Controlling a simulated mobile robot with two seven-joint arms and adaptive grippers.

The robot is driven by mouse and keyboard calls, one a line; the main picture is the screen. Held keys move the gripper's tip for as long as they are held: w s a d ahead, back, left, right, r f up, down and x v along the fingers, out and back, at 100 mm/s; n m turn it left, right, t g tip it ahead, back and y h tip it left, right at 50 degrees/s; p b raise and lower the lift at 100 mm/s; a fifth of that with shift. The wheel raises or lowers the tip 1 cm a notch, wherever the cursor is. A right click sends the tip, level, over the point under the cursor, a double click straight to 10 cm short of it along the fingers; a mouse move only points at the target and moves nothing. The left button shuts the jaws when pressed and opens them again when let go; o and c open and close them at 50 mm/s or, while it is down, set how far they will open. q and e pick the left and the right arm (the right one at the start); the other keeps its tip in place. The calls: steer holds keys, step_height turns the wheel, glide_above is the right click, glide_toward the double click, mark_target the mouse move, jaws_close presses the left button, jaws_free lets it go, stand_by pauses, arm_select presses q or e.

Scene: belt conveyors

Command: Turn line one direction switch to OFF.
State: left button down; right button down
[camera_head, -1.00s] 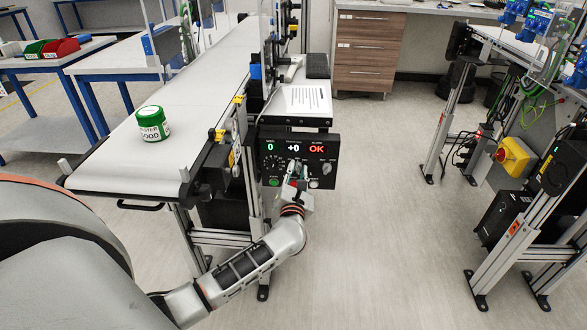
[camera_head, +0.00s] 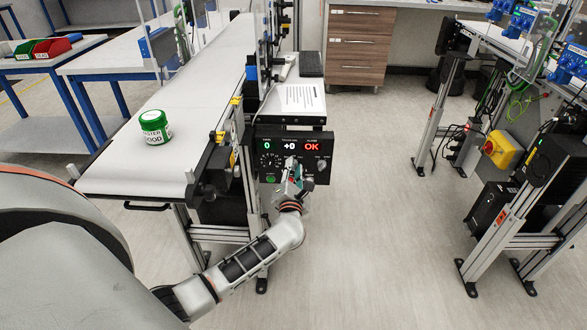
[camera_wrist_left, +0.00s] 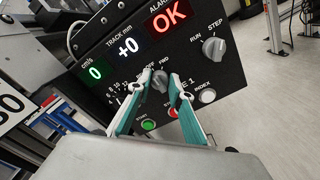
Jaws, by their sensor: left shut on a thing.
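The line one control panel (camera_head: 268,158) is a black box at the end of the belt conveyor. Its displays read 0, +0 and OK. The direction switch (camera_wrist_left: 160,82) is a grey knob in the panel's middle, with OFF and FWD lettering above it in the left wrist view. My left gripper (camera_wrist_left: 157,88) has its teal-padded fingers on either side of this knob, shut on it. In the head view, my left gripper (camera_head: 291,176) covers the knob. The exact knob angle is hard to read. My right gripper is not in view.
A RUN/STEP knob (camera_wrist_left: 214,47), a green START button (camera_wrist_left: 149,125), a partly hidden red button (camera_wrist_left: 172,112) and a white INDEX button (camera_wrist_left: 206,96) sit close to the fingers. A green-lidded jar (camera_head: 155,127) stands on the conveyor belt (camera_head: 120,172).

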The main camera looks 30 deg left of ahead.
arm_select(q)
steer(key=shift+f, duration=0.1)
steer(key=c, duration=1.8)
jaws_free()
steer(key=shift+c, duration=0.2)
steer(key=v, duration=1.2)
